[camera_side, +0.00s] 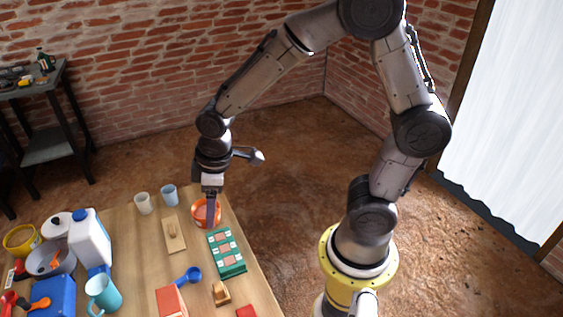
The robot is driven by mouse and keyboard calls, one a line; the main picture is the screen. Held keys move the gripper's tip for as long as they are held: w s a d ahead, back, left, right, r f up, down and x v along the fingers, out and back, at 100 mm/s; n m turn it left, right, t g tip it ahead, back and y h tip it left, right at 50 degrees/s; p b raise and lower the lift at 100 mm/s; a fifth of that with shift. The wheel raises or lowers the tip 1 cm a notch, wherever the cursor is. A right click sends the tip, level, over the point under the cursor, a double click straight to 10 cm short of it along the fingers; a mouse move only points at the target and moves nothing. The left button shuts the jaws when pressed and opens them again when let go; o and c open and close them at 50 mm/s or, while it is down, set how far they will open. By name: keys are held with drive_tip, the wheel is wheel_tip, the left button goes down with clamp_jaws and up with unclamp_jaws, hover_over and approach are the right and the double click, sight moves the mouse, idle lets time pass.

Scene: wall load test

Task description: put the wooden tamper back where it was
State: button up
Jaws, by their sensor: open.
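Two wooden things lie on the table, and I cannot tell for certain which is the tamper. One is a small wooden block with a raised part (221,293) near the front, below the green tray. The other is a flat light-wood board with a knob-like handle (174,234), left of the orange bowl. My gripper (211,215) points down at the orange bowl (197,214), partly hiding it. It is open and apart from both wooden things. Its fingers are seen nearly edge-on, and nothing shows between them.
A green tray with pinkish squares (226,255) lies just below my gripper. A blue scoop (188,276), a red-orange box (171,302) and a teal mug (102,296) stand nearby. Two cups (156,198) are at the back. A white jug (90,240) and several containers crowd the left.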

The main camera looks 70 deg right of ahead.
drive_tip(key=s+d+r+m+t, duration=0.1)
drive_tip(key=s+d+r+m, duration=0.1)
drive_tip(key=s+r, duration=0.4)
drive_tip(key=s+d+r+m+t, duration=0.2)
drive_tip(key=s+r+m, duration=0.1)
drive_tip(key=s+r, duration=0.4)
drive_tip(key=s, duration=0.2)
drive_tip(key=shift+s+d+r+m, duration=0.25)
drive_tip(key=shift+s+d+m, duration=0.05)
drive_tip(key=shift+s, duration=0.1)
